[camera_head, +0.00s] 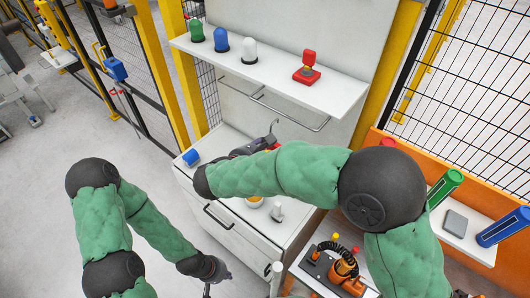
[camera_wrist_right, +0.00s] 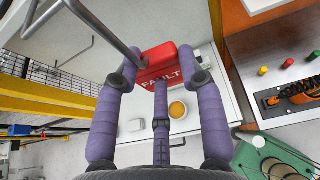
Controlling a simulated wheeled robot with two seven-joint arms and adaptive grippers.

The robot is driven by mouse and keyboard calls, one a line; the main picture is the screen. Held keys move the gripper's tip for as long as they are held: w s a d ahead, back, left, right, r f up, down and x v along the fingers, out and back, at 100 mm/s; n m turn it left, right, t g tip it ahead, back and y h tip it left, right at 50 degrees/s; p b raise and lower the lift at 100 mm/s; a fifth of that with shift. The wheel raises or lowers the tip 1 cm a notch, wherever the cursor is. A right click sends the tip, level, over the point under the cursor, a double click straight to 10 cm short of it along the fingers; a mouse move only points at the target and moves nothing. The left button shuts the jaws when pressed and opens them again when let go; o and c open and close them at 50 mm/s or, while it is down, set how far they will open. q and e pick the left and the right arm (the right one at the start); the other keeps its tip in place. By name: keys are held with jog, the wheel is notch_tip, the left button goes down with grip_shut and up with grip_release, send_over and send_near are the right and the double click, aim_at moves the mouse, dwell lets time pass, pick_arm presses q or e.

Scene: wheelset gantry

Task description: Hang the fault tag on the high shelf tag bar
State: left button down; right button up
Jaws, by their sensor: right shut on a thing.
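The red fault tag (camera_wrist_right: 158,72), lettered FAULT, is held between the purple fingers of my right gripper (camera_wrist_right: 164,82), which is shut on it. The metal tag bar (camera_head: 290,115) hangs under the front of the white high shelf (camera_head: 270,75). In the right wrist view a grey metal rod (camera_wrist_right: 104,32) runs down to the tag's upper left edge; whether they touch is unclear. In the head view my right gripper (camera_head: 268,140) is just below the bar, and the tag is mostly hidden there. My left gripper (camera_head: 213,274) is low, away from the shelf; its fingers are unclear.
Green (camera_head: 222,39), blue (camera_head: 196,30) and white (camera_head: 249,50) domes and a red button-like item (camera_head: 307,68) stand on the shelf. A yellow cup (camera_wrist_right: 177,110) sits on the counter below. An orange device (camera_head: 342,268) lies at lower right. Yellow posts and mesh fencing flank the cabinet.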

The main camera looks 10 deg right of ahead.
jog(key=w+d, duration=0.4)
jog(key=shift+w+d+b, duration=0.25)
jog(key=shift+b, duration=0.1)
jog(key=shift+f+b, duration=0.6)
jog(key=shift+f, duration=0.25)
jog(key=o, duration=1.2)
jog(key=v, duration=1.2)
